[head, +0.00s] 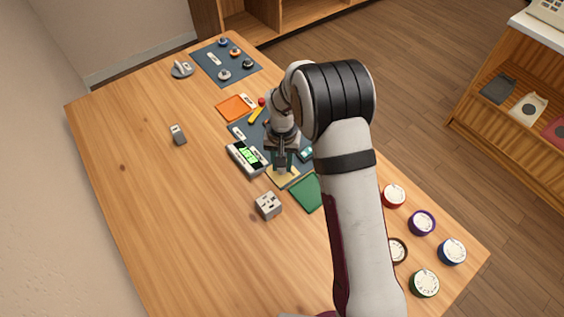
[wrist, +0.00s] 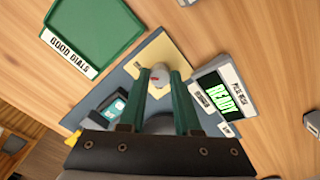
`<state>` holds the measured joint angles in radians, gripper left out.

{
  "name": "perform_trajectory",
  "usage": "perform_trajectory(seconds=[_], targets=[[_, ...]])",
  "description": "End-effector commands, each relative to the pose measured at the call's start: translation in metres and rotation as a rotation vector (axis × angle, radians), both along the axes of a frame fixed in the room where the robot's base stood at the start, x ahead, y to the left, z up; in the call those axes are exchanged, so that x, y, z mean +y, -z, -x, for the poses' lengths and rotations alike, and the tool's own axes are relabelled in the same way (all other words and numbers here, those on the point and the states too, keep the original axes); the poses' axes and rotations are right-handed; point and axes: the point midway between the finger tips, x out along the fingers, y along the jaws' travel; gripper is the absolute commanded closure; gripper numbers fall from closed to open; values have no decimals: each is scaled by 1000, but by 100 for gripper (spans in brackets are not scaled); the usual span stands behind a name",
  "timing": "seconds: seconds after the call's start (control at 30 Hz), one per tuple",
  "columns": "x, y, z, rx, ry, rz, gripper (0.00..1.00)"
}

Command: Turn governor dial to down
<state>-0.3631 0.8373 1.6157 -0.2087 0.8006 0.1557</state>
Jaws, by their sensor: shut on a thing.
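My gripper (wrist: 162,76) points down over a dark blue-grey mat, and its two green fingers are shut on a small rounded pale grey knob (wrist: 160,78) with a red mark. The knob sits over a tan pad (wrist: 181,55). No label reading governor is legible, so I cannot tell for sure that this knob is the governor dial. In the head view my gripper (head: 282,163) is above the tan pad (head: 284,179), and the knob is hidden there. A tester (wrist: 222,92) with a lit green READY screen stands beside the pad; it also shows in the head view (head: 245,157).
A green tray (wrist: 92,28) labelled GOOD DIALS lies near the pad. A grey block with holes (head: 268,205) stands in front. A small teal-screened device (wrist: 115,108) is on the mat. An orange tray (head: 234,108) lies behind. Several round dials stand at right. The table's left is mostly clear.

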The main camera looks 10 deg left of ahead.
Motion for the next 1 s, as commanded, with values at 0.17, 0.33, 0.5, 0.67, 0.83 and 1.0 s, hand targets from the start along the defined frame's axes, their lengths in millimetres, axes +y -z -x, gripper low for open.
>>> perform_trajectory(seconds=[0.17, 0.33, 0.5, 0.67, 0.83, 1.0], targets=[[0, -1, 0, 1, 1, 0, 100], [0, -1, 0, 1, 0, 0, 56], [0, 0, 0, 0, 0, 0, 38], [0, 0, 0, 0, -1, 0, 38], [0, -12, -1, -2, -1, 0, 38], [0, -59, -1, -6, -1, -2, 38]])
